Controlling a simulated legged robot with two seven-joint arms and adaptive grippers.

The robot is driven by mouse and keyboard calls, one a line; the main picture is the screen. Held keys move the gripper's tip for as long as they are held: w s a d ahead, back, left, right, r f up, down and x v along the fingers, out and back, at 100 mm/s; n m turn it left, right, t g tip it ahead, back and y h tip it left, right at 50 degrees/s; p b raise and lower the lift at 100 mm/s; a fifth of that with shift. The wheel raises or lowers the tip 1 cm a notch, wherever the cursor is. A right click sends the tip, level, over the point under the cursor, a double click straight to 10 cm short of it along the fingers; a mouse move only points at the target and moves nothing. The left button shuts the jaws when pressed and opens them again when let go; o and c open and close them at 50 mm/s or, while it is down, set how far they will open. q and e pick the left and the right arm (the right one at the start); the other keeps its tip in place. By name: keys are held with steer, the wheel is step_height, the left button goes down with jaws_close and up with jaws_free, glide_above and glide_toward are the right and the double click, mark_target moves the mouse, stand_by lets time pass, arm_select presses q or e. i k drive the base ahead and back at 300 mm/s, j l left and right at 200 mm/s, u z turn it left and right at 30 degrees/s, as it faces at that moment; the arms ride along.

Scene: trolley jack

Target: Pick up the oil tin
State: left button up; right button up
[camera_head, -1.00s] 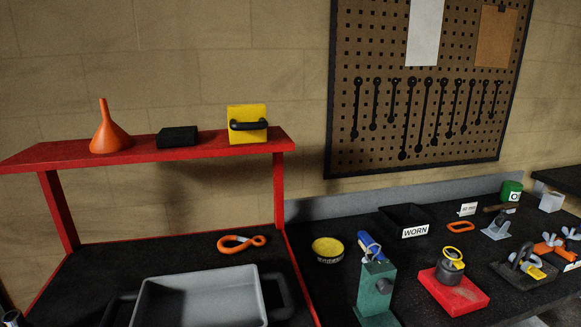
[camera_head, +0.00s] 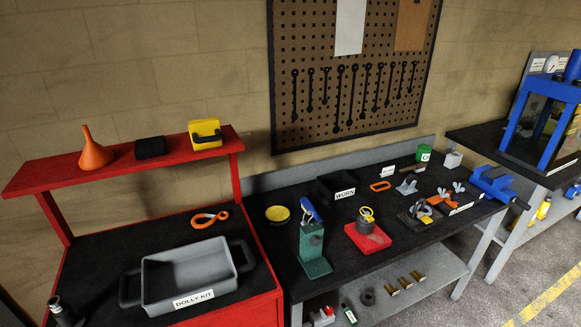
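A yellow box-shaped tin with a black handle (camera_head: 205,133) stands upright on the red upper shelf, at its right end. It looks most like the oil tin, but I can read no label on it. A small green can (camera_head: 423,154) stands at the back of the bench; its label is only partly readable. Neither of my grippers is in view.
The red shelf (camera_head: 60,176) also holds an orange funnel (camera_head: 95,150) and a black box (camera_head: 150,147). Below are a grey tray (camera_head: 190,275) and an orange hook (camera_head: 210,219). The bench at right is cluttered with a green stand (camera_head: 312,245) and several other parts.

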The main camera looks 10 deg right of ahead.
mark_target(423, 154)
steer(key=z, duration=1.25)
